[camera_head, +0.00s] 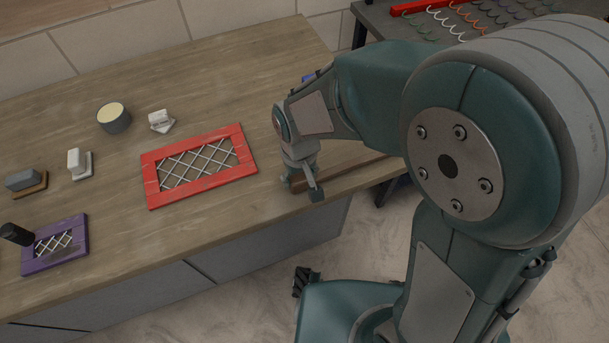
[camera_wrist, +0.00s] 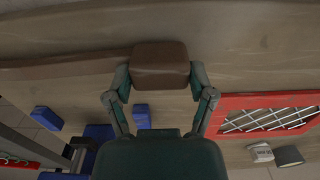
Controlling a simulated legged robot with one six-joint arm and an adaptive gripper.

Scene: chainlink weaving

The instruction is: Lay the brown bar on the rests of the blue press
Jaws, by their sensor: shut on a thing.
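The brown bar (camera_wrist: 160,60) sits between the two fingers of my gripper (camera_wrist: 160,84) in the wrist view, with one end face toward the camera. In the head view my gripper (camera_head: 303,181) is low at the counter's front edge, and the bar (camera_head: 345,174) runs right from it along that edge. I cannot tell whether the bar touches the counter. Blue parts, apparently of the press, show in the wrist view: a block (camera_wrist: 141,114) beyond the bar and another (camera_wrist: 47,118) at left. In the head view only a blue bit (camera_head: 308,78) shows behind my arm, which hides the rest.
A red frame with wire mesh (camera_head: 150,187) lies left of my gripper. A purple frame (camera_head: 78,226), a round tin (camera_head: 114,119) and small brushes or blocks (camera_head: 78,163) lie farther left. A dark rack with coloured coils (camera_head: 430,20) stands at back right.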

